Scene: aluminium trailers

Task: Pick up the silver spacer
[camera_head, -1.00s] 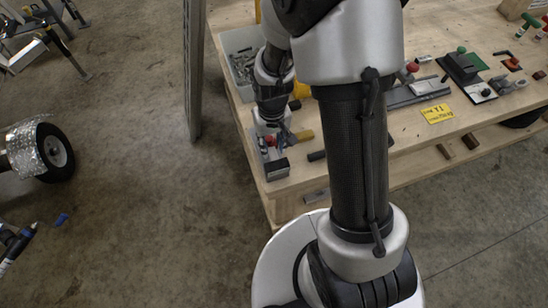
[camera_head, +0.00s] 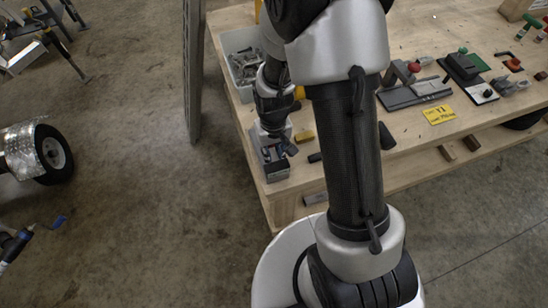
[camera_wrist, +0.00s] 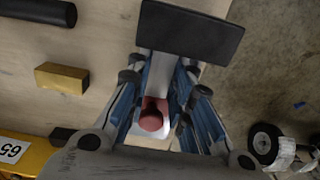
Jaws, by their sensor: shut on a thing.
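My gripper (camera_head: 281,148) is low over the near left corner of the wooden table in the head view. In the wrist view its two blue-sided fingers (camera_wrist: 172,68) are close together, shut on a narrow grey piece that I take for the silver spacer. The fingers hide most of it, and I cannot make out its outline or whether it touches what is below. A dark grey plate (camera_wrist: 190,32) lies just beyond the fingertips. A red round knob (camera_wrist: 151,120) on a pale base shows between the fingers, nearer the palm.
A yellow-brown block (camera_wrist: 62,78) and a black cylinder (camera_wrist: 38,11) lie left of my gripper in the wrist view. A grey bin (camera_head: 232,45) with metal parts stands behind it. The table edge (camera_head: 258,178) is close, with open floor to the left.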

